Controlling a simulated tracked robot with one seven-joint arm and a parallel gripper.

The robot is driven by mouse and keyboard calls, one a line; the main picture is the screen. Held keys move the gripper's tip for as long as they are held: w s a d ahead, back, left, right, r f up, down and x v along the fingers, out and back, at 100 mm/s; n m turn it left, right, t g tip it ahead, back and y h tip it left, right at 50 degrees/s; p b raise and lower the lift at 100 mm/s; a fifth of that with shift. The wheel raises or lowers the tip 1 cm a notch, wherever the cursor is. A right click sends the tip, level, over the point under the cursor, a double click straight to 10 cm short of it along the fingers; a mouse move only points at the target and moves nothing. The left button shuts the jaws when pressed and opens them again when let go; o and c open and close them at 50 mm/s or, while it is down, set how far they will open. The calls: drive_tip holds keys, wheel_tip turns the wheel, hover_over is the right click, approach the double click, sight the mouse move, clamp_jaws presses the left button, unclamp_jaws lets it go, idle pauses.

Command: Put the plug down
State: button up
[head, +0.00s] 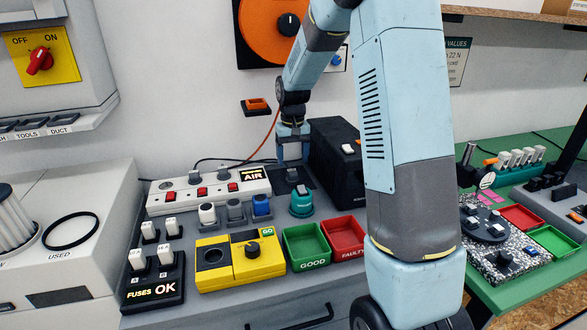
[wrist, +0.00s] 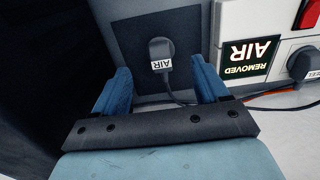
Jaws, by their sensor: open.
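The plug (wrist: 160,52) is dark with a white AIR label. It lies on a dark square pad (wrist: 128,36), its lead running back from it under my gripper. My gripper (wrist: 160,72) is open, with one blue finger on each side of the plug and a gap to each. In the head view my gripper (head: 293,160) points down over the pad, right of the white power strip (head: 163,202). The strip's display (wrist: 247,45) reads REMOVED AIR. Whether the fingers touch the pad cannot be told.
A black box (head: 334,160) stands close to the right of my gripper. A teal round item (head: 302,203) and a blue one (head: 262,206) stand in front. Green (head: 306,245) and red (head: 343,237) trays and a yellow tester (head: 240,262) lie nearer.

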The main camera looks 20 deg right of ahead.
sight(293, 172)
drive_tip(key=s+r+t, duration=0.3)
drive_tip(key=s+r, duration=1.3)
drive_tip(key=r, duration=0.2)
drive_tip(key=s+t, duration=0.2)
drive_tip(key=s, duration=1.6)
drive_tip(key=shift+d+r+t, duration=0.2)
drive_tip(key=shift+d+t, duration=0.1)
drive_tip(key=shift+d, duration=0.05)
drive_tip(key=shift+s, duration=0.1)
drive_tip(key=shift+c, duration=0.4)
